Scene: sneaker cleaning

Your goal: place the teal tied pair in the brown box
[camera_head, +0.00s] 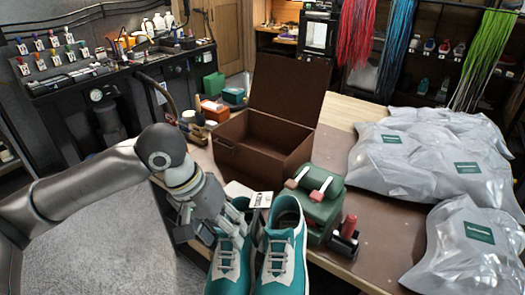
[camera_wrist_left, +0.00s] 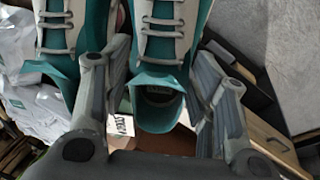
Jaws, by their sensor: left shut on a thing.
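The teal pair of sneakers (camera_head: 283,262) has pale laces and grey trim, and sits side by side at the bottom middle of the head view. It also shows in the wrist view (camera_wrist_left: 162,45). My left gripper (camera_head: 222,218) is shut on the heel end of the left-hand shoe, with one finger on each side of the heel in the wrist view (camera_wrist_left: 160,100). A white tag (camera_head: 261,200) stands by the heels. The brown box (camera_head: 288,165) is on the table beyond the shoes, its lid (camera_head: 290,85) raised and its visible inside empty. My right gripper is not in view.
A green case (camera_head: 320,208) with brush-like items on top stands between shoes and box, right of the gripper. A red-topped item (camera_head: 349,228) is beside it. Silvery wrapped packs (camera_head: 430,160) cover the table's right. Small bottles and containers (camera_head: 212,108) stand left of the box.

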